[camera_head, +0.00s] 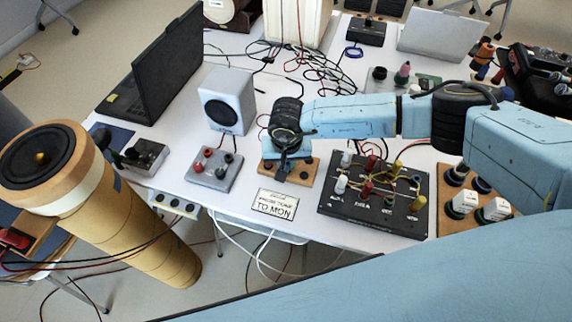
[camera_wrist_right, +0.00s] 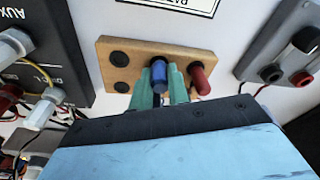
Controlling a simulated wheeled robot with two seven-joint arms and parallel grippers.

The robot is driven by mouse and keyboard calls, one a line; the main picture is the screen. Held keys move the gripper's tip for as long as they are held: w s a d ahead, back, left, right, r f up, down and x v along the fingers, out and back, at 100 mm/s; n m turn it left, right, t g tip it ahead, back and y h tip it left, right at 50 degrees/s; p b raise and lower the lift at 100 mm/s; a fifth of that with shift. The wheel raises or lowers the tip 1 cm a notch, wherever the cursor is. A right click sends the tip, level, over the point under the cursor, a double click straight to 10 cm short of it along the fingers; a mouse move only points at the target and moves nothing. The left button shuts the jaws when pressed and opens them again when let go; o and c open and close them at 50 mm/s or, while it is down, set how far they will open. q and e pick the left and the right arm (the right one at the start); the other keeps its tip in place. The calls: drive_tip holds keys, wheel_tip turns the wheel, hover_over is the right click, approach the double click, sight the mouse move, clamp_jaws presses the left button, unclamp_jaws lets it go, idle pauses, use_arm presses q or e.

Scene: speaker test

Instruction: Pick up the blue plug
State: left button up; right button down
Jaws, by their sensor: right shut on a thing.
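The blue plug (camera_wrist_right: 159,74) stands at the wooden socket board (camera_wrist_right: 127,50) in the right wrist view. The green fingers of my right gripper (camera_wrist_right: 159,90) are shut on it, one on each side. I cannot tell whether its tip is still in a socket. A red plug (camera_wrist_right: 201,80) stands just right of the fingers. In the head view my right gripper (camera_head: 287,158) reaches down over the wooden board (camera_head: 301,171) and mostly hides the blue plug. My left gripper is not in view.
A black panel (camera_head: 340,202) with several coloured plugs lies right of the board. A grey terminal box (camera_head: 212,180) and small speaker (camera_head: 227,99) stand left. A labelled card (camera_head: 274,205) lies in front. Loose cables (camera_head: 320,72) cover the table behind.

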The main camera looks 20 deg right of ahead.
wheel_tip(320, 180, up, 10)
drive_tip(key=shift+r, duration=0.1)
idle(0.5)
wheel_tip(320, 180, up, 4)
drive_tip(key=shift+f+p, duration=0.1)
drive_tip(key=shift+p, duration=1.05)
